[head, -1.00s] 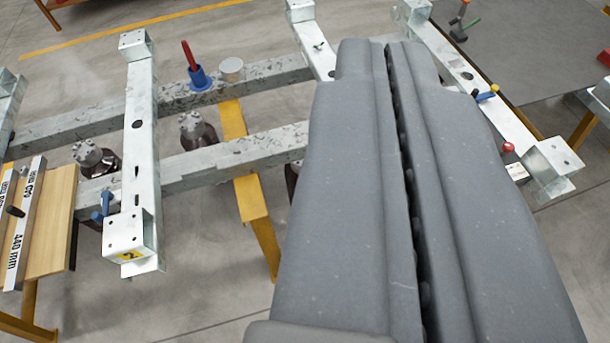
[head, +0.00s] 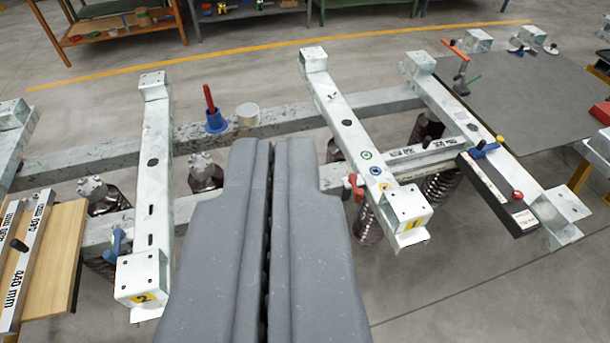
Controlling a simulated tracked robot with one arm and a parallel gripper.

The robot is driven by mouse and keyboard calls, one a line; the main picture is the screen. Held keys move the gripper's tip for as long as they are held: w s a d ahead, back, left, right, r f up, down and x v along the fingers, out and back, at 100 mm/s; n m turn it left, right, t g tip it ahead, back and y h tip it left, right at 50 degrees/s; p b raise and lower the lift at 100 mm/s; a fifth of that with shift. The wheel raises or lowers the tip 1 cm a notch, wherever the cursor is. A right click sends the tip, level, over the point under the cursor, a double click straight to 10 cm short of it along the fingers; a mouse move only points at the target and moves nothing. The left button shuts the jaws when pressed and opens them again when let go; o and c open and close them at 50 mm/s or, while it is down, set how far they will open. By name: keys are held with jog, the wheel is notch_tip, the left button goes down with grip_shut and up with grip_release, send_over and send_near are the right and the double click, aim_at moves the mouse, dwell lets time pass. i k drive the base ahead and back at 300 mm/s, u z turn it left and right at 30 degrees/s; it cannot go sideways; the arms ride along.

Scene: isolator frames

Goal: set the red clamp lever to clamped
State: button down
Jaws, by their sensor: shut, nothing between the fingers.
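The red clamp lever (head: 355,187) is a small red handle on the left side of the galvanised cross-beam marked 1 (head: 345,125), near its front end. It looks roughly upright, but its exact setting is hard to tell. My gripper (head: 262,148) is shut and empty, its two grey fingers side by side. It shows in the gap between cross-beams 2 and 1, left of the red lever and apart from it in the picture.
Cross-beam 2 (head: 158,195) with a blue lever (head: 116,244) is at left. A blue cup with a red handle (head: 213,112) and a pale can (head: 248,115) stand on the rear rail.

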aim_at(358, 193)
jog(key=u, duration=0.45)
jog(key=i, duration=1.2)
jog(key=z, duration=0.15)
